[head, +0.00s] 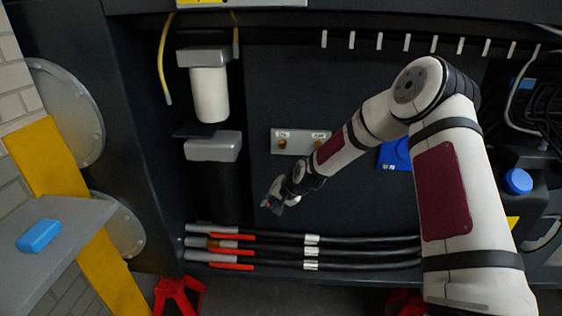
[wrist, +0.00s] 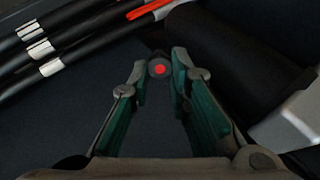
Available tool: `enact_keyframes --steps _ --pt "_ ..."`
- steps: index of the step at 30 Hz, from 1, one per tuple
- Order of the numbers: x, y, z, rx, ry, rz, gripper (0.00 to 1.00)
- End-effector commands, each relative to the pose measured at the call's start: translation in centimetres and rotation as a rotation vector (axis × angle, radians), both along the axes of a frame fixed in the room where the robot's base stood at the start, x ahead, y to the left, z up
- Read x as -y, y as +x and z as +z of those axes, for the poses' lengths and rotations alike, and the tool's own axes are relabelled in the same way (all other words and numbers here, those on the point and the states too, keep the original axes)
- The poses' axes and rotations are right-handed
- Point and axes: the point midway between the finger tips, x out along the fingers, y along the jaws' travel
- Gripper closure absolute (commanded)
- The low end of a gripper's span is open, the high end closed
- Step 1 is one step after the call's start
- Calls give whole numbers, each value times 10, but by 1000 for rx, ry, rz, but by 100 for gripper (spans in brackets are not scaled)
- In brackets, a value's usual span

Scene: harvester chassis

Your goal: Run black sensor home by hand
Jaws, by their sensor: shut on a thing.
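My gripper (head: 273,198) is low in front of the dark chassis panel, left of the middle in the head view. In the wrist view its green-padded fingers (wrist: 159,69) are closed at their tips on a small dark round piece with a red end, which looks like the black sensor (wrist: 160,68). In the head view the piece is too small to make out. A pale bracket (head: 300,133) with two brass-coloured fittings and small labels is on the panel above my gripper. I see no contact between the held piece and the bracket.
Several black hoses (head: 370,250) with red and grey ends run just below my gripper. A black cylinder under a grey head (head: 213,147) stands to the left, a white filter (head: 209,95) above it. A blue plate (head: 395,154) is partly behind my arm.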

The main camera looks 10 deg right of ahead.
Motion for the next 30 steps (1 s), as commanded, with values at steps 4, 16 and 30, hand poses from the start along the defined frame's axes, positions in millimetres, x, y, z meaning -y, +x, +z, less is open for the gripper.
enact_keyframes --steps 4,16,30 --pt "-7 16 13 124 62 -119 100" --pt "0 51 67 593 151 -528 100" --pt "40 39 115 905 91 -786 100"
